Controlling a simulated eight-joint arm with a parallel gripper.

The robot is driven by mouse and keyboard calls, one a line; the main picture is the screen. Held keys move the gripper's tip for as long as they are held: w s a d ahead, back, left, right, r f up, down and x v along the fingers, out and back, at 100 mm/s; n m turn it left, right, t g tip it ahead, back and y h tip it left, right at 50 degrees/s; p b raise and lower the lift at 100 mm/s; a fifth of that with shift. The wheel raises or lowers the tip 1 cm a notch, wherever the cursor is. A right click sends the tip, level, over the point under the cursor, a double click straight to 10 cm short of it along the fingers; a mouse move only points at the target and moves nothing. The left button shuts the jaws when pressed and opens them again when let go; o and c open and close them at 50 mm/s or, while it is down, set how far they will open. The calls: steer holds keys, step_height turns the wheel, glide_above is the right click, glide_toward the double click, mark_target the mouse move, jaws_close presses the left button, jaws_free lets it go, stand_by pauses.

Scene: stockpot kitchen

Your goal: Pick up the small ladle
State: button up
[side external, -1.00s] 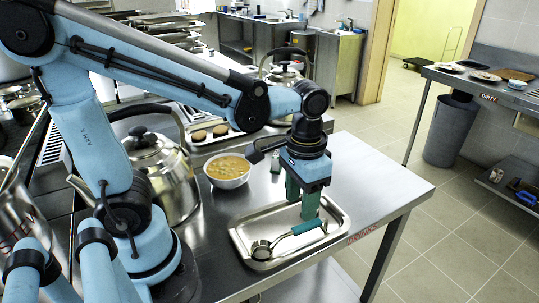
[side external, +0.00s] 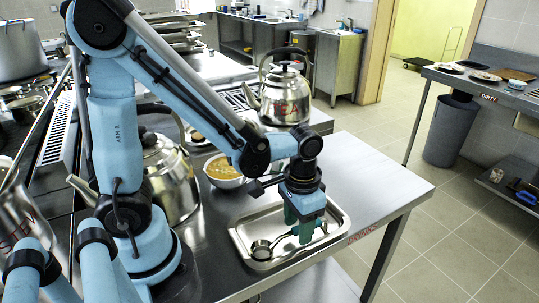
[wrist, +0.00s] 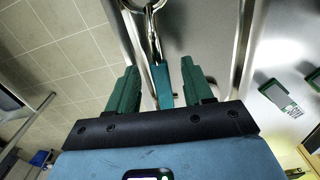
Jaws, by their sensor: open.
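The small ladle (side external: 262,250) lies in a shallow metal tray (side external: 232,233) on the steel table, its round bowl toward the left and its teal handle toward the right. My gripper (side external: 305,236) is open and low over the tray, at the handle, and hides part of it. In the wrist view the ladle's handle (wrist: 162,88) lies between the two green fingers of my gripper (wrist: 159,64), with gaps visible on both sides. The metal neck runs up toward the top edge there.
A bowl of soup (side external: 222,171) and a large steel kettle (side external: 170,180) stand behind and left of the tray. Another kettle (side external: 285,95) stands farther back. The table's right part (side external: 375,175) is clear.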

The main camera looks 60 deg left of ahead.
jaws_close()
stand_by(0.3)
stand_by(1.2)
